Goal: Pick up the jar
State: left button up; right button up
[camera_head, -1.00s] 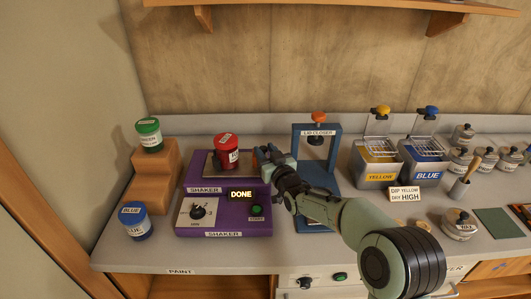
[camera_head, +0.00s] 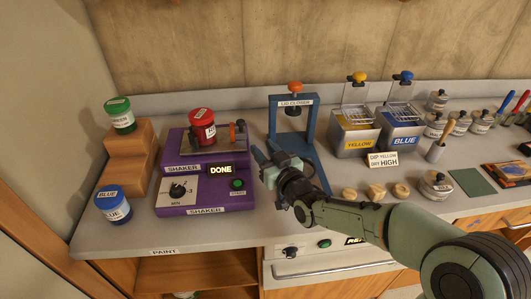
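A red jar (camera_head: 201,127) with a red lid and a white label stands upright on the plate of the purple shaker (camera_head: 165,170), whose display reads DONE. A clamp with orange and grey parts (camera_head: 237,133) sits just right of the jar. A green-lidded jar (camera_head: 120,114) stands on wooden steps at the left. A blue-lidded jar (camera_head: 113,206) stands on the bench in front of the steps. My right gripper (camera_head: 261,164) is right of the shaker, apart from the red jar; its finger gap is unclear. My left gripper is not in view.
A blue lid closer (camera_head: 308,130) stands behind my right gripper. Yellow (camera_head: 357,140) and blue (camera_head: 404,138) dip tanks stand right of it. Several small jars, round wooden pieces (camera_head: 376,194) and a green mat (camera_head: 472,182) lie further right. Bench room is clear between shaker and front edge.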

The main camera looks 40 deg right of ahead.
aim_at(206, 134)
jog(key=k+l, duration=0.2)
jog(key=k, duration=0.3)
jog(key=k+l, duration=0.15)
jog(key=k, duration=0.3)
